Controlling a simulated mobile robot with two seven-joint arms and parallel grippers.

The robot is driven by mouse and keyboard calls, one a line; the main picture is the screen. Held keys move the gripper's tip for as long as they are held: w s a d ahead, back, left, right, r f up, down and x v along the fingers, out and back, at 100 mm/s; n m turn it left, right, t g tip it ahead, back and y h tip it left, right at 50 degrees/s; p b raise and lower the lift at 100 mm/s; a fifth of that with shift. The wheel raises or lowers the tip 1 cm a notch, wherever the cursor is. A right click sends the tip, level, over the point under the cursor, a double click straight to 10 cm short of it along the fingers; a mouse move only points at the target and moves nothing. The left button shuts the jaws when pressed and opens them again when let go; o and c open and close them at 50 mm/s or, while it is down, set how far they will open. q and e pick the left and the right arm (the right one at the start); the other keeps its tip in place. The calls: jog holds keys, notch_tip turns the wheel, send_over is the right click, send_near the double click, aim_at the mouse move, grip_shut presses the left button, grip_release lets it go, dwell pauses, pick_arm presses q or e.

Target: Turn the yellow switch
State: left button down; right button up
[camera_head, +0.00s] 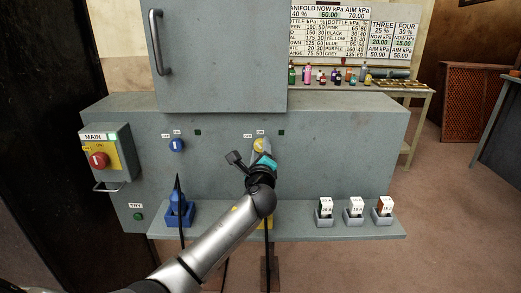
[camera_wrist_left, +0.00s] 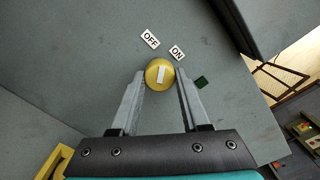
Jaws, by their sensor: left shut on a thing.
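The yellow switch (camera_head: 259,145) is a round knob on the grey cabinet's front panel. In the left wrist view the yellow switch (camera_wrist_left: 153,69) has a white mark on its face, below the OFF label (camera_wrist_left: 150,39) and the ON label (camera_wrist_left: 177,52). The mark points up towards the labels; I cannot tell which one it favours. My left gripper (camera_head: 261,157) has its fingers on both sides of the knob and is shut on it. The fingertips of the left gripper (camera_wrist_left: 160,76) frame the knob closely. My right gripper is not in view.
A blue switch (camera_head: 177,145) and a red MAIN switch (camera_head: 98,160) are to the left. A blue plug-like part (camera_head: 180,212) stands on the lower shelf (camera_head: 285,222), with several small labelled holders at its right. A handled door (camera_head: 220,60) juts out above.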

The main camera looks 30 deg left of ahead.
pick_arm(q)
jog(key=shift+n, duration=1)
jog(key=n, duration=0.2)
jog(key=shift+n, duration=0.4)
jog(key=shift+n+b, duration=0.45)
jog(key=shift+n, duration=0.45)
jog(key=n, duration=0.2)
jog(key=shift+n, duration=0.4)
jog(key=shift+n+b, duration=0.3)
jog(key=shift+n, duration=0.3)
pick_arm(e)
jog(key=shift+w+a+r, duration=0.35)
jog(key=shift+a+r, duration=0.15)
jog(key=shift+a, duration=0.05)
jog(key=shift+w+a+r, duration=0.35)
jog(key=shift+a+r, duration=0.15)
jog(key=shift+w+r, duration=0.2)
pick_arm(q)
jog(key=shift+c, duration=1.9)
grip_release()
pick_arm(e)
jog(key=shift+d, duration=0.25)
